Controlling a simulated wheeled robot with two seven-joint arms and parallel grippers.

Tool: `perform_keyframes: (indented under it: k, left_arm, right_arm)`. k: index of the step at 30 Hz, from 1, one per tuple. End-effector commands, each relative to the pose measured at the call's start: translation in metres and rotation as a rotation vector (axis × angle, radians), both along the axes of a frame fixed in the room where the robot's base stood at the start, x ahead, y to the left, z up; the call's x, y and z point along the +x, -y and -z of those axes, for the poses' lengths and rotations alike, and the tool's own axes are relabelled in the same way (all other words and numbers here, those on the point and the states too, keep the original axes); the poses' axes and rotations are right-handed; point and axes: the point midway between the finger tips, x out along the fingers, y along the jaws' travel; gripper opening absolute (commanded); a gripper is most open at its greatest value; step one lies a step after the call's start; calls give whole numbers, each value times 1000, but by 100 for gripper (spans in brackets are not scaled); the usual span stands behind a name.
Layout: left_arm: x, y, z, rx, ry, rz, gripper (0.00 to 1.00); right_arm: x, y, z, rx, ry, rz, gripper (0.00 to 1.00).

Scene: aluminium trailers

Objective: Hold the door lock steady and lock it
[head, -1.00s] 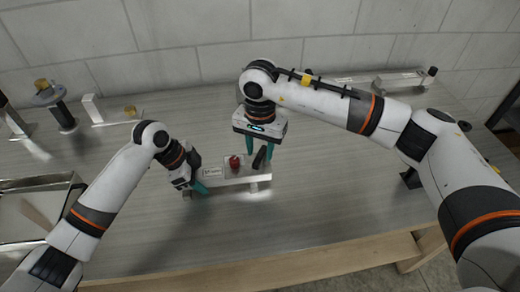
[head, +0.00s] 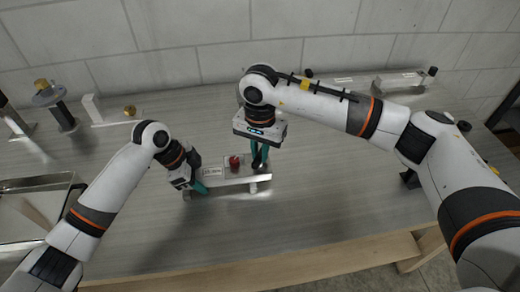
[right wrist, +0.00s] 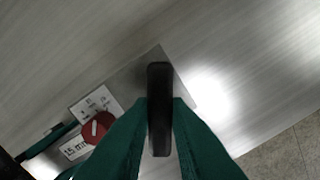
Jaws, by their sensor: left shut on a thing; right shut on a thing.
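The door lock (head: 250,187) is an aluminium trailer-like base lying on the grey table, with a label and a red knob (head: 234,161) on its top. The red knob (right wrist: 98,127) also shows in the right wrist view. A black handle (right wrist: 160,108) stands at the right end of the lock. My right gripper (head: 259,166) points down from above and is shut on the black handle, one finger on each side. My left gripper (head: 200,187) is shut on the left end of the lock. The part between its fingers is hidden in the head view.
A similar aluminium device (head: 405,82) stands at the back right. A dark post with a round disc (head: 50,96) and a bracket with a brass knob (head: 129,111) stand at the back left. A metal tray (head: 35,208) lies at the left.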

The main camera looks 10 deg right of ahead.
Motion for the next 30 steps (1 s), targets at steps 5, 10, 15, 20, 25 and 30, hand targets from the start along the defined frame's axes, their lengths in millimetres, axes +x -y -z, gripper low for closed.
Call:
perform_keyframes:
  k: [5, 10, 15, 20, 25, 30]
  left_arm:
    - [0, 0, 0, 0, 1, 0, 7]
    - [0, 0, 0, 0, 1, 0, 7]
    - [0, 0, 0, 0, 1, 0, 7]
    - [0, 0, 0, 0, 1, 0, 7]
    - [0, 0, 0, 0, 0, 0, 7]
    - [0, 0, 0, 0, 0, 0, 7]
  right_arm:
    - [0, 0, 0, 1, 1, 93, 0]
    - [0, 0, -1, 1, 2, 231, 0]
    - [0, 0, -1, 1, 1, 392, 0]
    - [0, 0, -1, 2, 1, 543, 0]
    - [0, 0, -1, 2, 1, 695, 0]
    - [0, -1, -1, 2, 1, 823, 0]
